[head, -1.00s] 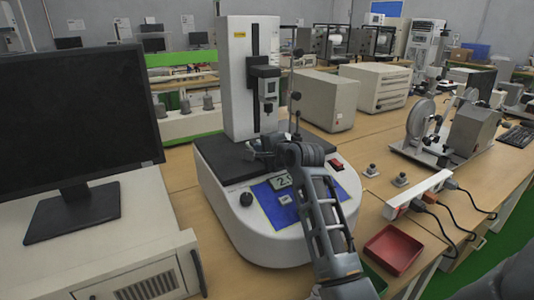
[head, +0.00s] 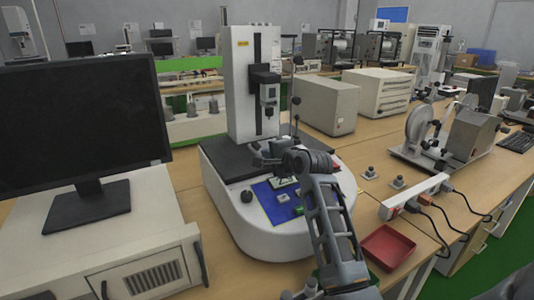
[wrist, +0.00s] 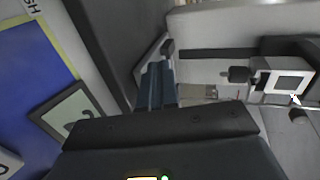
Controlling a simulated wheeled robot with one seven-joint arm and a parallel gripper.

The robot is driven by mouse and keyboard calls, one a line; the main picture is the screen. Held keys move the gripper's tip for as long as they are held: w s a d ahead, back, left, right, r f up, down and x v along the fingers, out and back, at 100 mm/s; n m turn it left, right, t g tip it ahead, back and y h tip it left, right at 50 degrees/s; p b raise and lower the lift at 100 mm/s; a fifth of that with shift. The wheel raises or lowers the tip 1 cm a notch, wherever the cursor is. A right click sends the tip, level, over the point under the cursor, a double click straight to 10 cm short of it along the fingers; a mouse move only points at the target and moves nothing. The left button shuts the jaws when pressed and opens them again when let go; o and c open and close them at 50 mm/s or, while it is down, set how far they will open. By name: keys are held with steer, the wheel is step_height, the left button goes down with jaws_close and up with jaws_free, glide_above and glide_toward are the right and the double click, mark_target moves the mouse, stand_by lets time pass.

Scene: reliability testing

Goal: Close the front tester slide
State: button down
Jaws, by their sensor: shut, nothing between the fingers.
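The front tester is a white machine with a tall column (head: 242,90) and a rounded base (head: 275,238). Its dark slide head (head: 265,85) with a small display sits on the column's front, well above the black platform (head: 223,158). In the wrist view the slide head (wrist: 285,82) is at the right. My gripper (head: 260,161) is low over the platform's front edge, below and in front of the slide head, apart from it. Its fingers (wrist: 156,88) are shut and empty in the wrist view. My arm hides part of the blue control panel (head: 272,205).
A black monitor (head: 80,125) stands on a white cabinet at the left. A red tray (head: 387,248), a power strip (head: 415,197) with cables and two small metal parts lie to the right. Beige boxes (head: 325,104) stand behind. A thin rod stands right of the column.

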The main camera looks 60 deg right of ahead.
steer(key=shift+s+a, duration=0.15)
steer(key=shift+s, duration=0.15)
steer(key=v, duration=0.8)
steer(key=shift+s+b, duration=0.15)
steer(key=shift+b, duration=0.15)
steer(key=shift+a+r, duration=0.1)
steer(key=s+a+f+n, duration=0.1)
steer(key=a+f, duration=0.1)
steer(key=a, duration=0.1)
steer(key=s+a+f+n, duration=0.1)
steer(key=a+f+n, duration=0.1)
steer(key=a+f, duration=0.1)
steer(key=s+a+f+n+y, duration=0.1)
steer(key=a+f+n, duration=0.1)
steer(key=a, duration=0.1)
steer(key=shift+a+f, duration=0.3)
steer(key=shift+a, duration=0.1)
steer(key=s+a+f+n+t+y, duration=0.15)
steer(key=s+a+f+n, duration=0.25)
steer(key=s+a+n, duration=0.5)
steer(key=s+a+r+n+y, duration=0.2)
steer(key=s+a+n, duration=0.3)
steer(key=s+a, duration=0.3)
steer(key=s+a+r+n+y, duration=0.1)
steer(key=s+a+n+y, duration=0.2)
steer(key=s+a+n, duration=0.2)
steer(key=s+a+t, duration=0.1)
steer(key=s+a, duration=0.2)
steer(key=a, duration=0.1)
steer(key=shift+r, duration=0.4)
